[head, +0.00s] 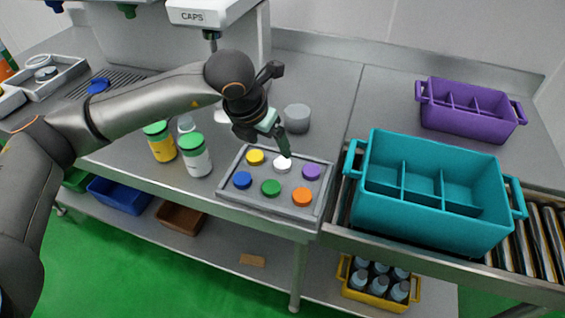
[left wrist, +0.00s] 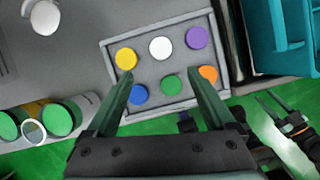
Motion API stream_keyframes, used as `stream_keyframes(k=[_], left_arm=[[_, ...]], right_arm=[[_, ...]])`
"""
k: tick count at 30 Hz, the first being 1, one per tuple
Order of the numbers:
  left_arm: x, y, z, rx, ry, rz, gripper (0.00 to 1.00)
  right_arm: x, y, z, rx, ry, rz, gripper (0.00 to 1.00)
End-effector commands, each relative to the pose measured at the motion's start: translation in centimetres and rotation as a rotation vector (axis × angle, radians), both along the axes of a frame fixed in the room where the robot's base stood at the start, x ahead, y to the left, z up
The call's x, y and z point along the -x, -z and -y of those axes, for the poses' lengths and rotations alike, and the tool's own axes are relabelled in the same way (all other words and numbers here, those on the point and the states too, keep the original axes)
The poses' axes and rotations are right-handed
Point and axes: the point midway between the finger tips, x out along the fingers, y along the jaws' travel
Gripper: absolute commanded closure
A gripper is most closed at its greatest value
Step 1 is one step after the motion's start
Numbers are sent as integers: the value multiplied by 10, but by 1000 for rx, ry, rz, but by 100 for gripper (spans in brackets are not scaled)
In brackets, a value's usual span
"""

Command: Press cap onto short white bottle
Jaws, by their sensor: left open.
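My left gripper (head: 284,146) is open and empty above the cap tray (head: 228,194), with fingertips near the white cap (head: 282,164). In the left wrist view the white cap (left wrist: 160,48) lies ahead of the spread fingers (left wrist: 162,95), in the back row between the yellow cap (left wrist: 126,58) and purple cap (left wrist: 198,37). A small white bottle (head: 186,123) stands partly hidden behind a taller white bottle with a green cap (head: 198,160). In the left wrist view a pale open ring (left wrist: 33,131) appears between two green caps. My right gripper seems partly visible at the lower right (left wrist: 282,112).
Blue (head: 242,180), green (head: 271,188) and orange (head: 302,197) caps fill the tray's front row. A yellow bottle (head: 162,147) stands left. A grey cylinder (head: 297,118) stands behind the tray. A teal crate (head: 430,215) and purple crate (head: 468,123) stand right.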

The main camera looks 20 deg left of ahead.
Motion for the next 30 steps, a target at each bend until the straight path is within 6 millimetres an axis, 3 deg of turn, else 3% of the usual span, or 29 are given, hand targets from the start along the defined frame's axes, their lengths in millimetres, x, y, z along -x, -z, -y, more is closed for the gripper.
stream_keyframes(k=[7, 22, 30], left_arm=[[-16, 39, 4, 0, -1, -4, 12], [-21, 52, 6, 0, 0, -3, 12], [-39, 86, 12, 1, -1, -3, 12]], right_arm=[[0, -4, 0, 0, 0, 0, 50], [0, -6, 0, 0, 0, -1, 50], [0, -13, 0, 0, 0, -1, 50]])
